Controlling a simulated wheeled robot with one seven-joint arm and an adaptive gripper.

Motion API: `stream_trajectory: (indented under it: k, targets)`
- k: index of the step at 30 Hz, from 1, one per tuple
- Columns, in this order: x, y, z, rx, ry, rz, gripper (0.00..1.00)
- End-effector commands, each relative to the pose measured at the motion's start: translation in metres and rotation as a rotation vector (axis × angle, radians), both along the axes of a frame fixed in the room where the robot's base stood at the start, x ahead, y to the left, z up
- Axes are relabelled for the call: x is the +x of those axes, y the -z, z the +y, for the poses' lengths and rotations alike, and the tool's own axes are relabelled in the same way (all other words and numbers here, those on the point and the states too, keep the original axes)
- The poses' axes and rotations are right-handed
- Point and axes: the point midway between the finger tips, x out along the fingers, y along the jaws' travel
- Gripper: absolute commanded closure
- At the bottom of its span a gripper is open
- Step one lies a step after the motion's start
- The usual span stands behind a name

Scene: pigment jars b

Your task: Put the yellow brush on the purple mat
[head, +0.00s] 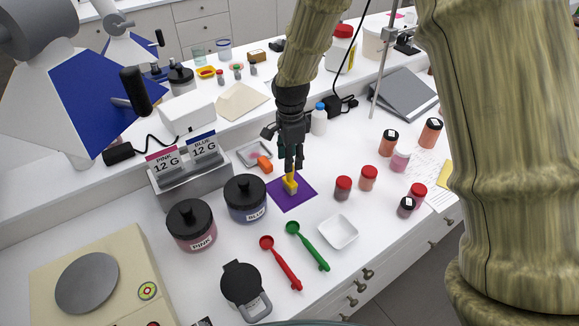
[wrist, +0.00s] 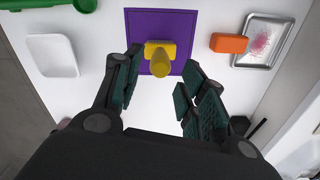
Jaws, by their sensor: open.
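The yellow brush (head: 291,184) is on the purple mat (head: 304,194) in the head view. In the wrist view the yellow brush (wrist: 160,58) stands on the purple mat (wrist: 143,91), its handle pointing up toward the camera. My gripper (head: 290,168) is just above the brush in the head view. In the wrist view my gripper (wrist: 156,90) is open, its fingers spread to the left and right below the brush, and nothing is between the pads.
An orange block (head: 265,163) lies by a metal tray (head: 247,152) left of the mat. The BLUE jar (head: 246,202) and PINK jar (head: 191,228) stand to the left. A small red-lidded jar (head: 343,188) is to the right. A white dish (head: 338,232) and spoons lie in front.

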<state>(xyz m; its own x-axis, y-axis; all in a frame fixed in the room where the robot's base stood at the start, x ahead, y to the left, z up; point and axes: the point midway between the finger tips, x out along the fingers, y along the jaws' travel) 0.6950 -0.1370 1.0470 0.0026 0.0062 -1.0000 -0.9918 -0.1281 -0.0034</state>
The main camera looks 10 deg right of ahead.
Motion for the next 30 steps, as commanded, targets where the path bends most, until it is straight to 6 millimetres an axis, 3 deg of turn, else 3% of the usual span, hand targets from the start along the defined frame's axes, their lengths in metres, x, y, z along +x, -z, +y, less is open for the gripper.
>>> stream_trajectory:
  k: [15,30]
  targets:
    - [0.0,-0.065,-0.001,-0.001,0.001,-0.001,0.59]
    - [0.0,-0.077,-0.001,0.0,0.0,0.001,0.59]
